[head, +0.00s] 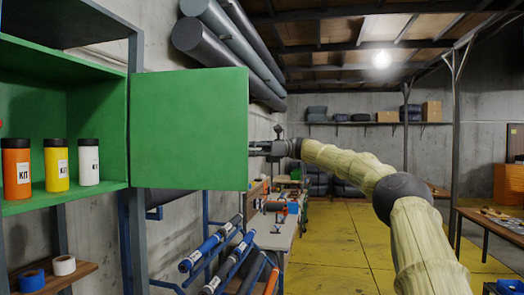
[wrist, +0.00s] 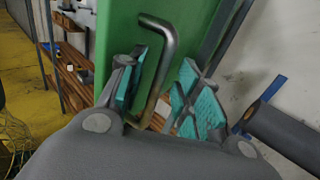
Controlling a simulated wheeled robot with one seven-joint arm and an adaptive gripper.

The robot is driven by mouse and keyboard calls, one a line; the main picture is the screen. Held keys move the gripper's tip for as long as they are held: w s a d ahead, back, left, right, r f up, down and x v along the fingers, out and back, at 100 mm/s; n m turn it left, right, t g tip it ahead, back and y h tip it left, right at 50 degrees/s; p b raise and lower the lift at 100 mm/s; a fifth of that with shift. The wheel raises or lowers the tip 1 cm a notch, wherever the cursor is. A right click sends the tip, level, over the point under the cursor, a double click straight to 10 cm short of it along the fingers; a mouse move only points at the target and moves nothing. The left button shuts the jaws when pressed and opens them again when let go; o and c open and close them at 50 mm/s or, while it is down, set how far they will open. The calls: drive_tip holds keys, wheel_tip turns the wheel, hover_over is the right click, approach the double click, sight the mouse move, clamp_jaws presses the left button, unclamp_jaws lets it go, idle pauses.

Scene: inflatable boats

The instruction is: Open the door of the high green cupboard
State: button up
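The high green cupboard (head: 98,110) is at the left of the head view, with its front open and its inside showing. Its green door (head: 190,128) stands swung wide out to the right of the cupboard. My gripper (head: 256,148) is at the door's free edge, partly hidden behind it. In the wrist view the door (wrist: 126,35) carries a bent metal handle (wrist: 163,65). My gripper (wrist: 164,82) has its teal-padded fingers spread, one on each side of the handle. A gap shows between the handle and the right finger.
Orange, yellow and white bottles (head: 57,165) stand on the cupboard's shelf. Blue tubes (head: 225,255) on a rack and a workbench (head: 275,230) are below and beyond the door. Grey rolls (head: 225,50) hang above it. The yellow floor (head: 335,240) is open to the right.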

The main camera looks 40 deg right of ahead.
drive_tip(key=v, duration=1)
drive_tip(key=shift+d, duration=0.15)
drive_tip(key=shift+w+f, duration=0.15)
